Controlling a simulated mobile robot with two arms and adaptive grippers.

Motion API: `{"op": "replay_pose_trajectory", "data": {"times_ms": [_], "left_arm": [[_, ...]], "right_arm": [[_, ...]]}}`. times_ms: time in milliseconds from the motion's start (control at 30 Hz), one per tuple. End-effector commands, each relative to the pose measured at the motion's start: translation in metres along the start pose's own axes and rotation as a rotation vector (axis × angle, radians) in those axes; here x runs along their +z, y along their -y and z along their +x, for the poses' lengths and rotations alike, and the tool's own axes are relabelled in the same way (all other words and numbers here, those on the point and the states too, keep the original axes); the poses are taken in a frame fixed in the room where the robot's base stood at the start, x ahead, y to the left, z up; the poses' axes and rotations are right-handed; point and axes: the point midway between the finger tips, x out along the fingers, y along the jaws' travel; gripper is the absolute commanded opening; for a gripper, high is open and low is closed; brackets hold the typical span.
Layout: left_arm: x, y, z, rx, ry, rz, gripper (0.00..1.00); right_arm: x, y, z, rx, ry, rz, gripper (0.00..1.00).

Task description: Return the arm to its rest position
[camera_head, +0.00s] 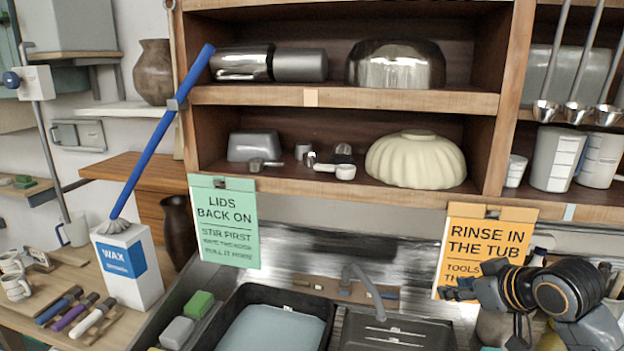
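My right arm (568,290) reaches in at the lower right, dark with orange rings. Its gripper (480,318) is in front of the orange sign and the sink area. One finger points left and the other hangs down, with a gap between them. It looks open, and I see nothing held. My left arm and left gripper are not in view.
An orange sign (487,235) hangs right behind my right gripper. A dark tub (238,300) and a sink with a faucet (365,290) lie left of it. A wooden shelf (340,185) with moulds stands above. A wax carton (128,265) with a blue-handled brush stands left.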

Motion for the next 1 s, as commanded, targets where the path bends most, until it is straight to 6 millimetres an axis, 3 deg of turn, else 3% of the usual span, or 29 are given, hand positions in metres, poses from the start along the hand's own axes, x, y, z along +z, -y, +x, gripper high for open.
{"op": "replay_pose_trajectory", "data": {"times_ms": [33,167,300,400,600,933,1000], "left_arm": [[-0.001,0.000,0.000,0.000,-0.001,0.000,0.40],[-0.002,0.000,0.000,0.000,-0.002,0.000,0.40],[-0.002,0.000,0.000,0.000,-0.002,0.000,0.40],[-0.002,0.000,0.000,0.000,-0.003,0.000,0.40],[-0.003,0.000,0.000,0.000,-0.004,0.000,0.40],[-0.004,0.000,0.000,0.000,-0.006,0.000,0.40],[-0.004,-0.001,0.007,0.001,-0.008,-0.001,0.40]], "right_arm": [[0.036,0.022,0.016,-0.016,0.053,0.004,0.36],[0.119,0.069,0.035,-0.024,0.165,0.017,0.36],[0.203,0.116,0.033,-0.023,0.283,0.050,0.36],[0.252,0.144,0.019,-0.013,0.359,0.079,0.36],[0.316,0.177,-0.012,0.015,0.473,0.130,0.36],[0.378,0.208,-0.064,0.067,0.618,0.196,0.36],[0.394,0.207,-0.041,0.066,0.622,0.191,0.36]]}}
